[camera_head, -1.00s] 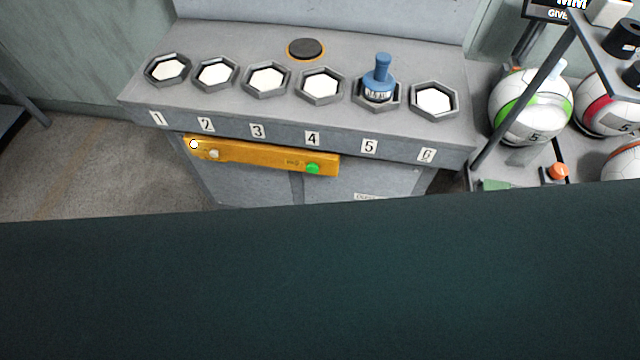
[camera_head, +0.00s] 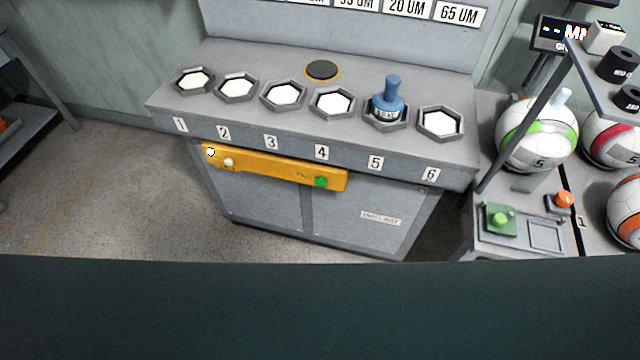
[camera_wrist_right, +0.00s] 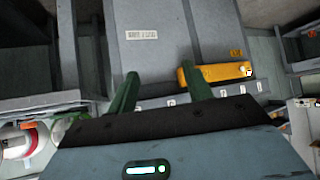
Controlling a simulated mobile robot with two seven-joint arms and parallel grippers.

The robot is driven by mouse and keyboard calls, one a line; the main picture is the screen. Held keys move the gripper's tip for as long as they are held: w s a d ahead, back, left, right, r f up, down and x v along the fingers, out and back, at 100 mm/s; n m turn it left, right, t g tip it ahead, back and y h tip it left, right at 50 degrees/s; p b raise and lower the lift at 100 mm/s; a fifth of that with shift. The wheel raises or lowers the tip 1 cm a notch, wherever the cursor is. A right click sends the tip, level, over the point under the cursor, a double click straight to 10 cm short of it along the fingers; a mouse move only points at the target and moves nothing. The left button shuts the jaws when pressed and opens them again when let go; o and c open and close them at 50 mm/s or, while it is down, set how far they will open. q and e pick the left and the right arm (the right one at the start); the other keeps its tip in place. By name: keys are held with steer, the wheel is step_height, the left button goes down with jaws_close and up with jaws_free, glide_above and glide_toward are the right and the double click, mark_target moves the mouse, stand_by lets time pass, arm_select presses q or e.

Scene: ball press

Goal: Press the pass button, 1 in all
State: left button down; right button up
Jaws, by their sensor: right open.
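A yellow bar (camera_head: 270,166) is fixed to the front of the grey bench; it carries a green button (camera_head: 321,182) and a white button (camera_head: 228,162). On the stand at the right are a green box with a lighter green button (camera_head: 501,218) and an orange button (camera_head: 564,199). I cannot read which is the pass button. My right gripper (camera_wrist_right: 162,84) is open and empty in the right wrist view, its fingers pointing toward the bench front. The yellow bar also shows there (camera_wrist_right: 213,75), just right of the fingers. My left gripper is out of view.
The grey bench (camera_head: 420,70) has several numbered hexagonal sockets, with a blue-handled piece (camera_head: 388,104) in socket 5 and a black disc (camera_head: 322,70) behind. Balls (camera_head: 537,135) stand on the right. The floor (camera_head: 120,190) left of the bench is clear.

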jaws_close()
stand_by(1.6)
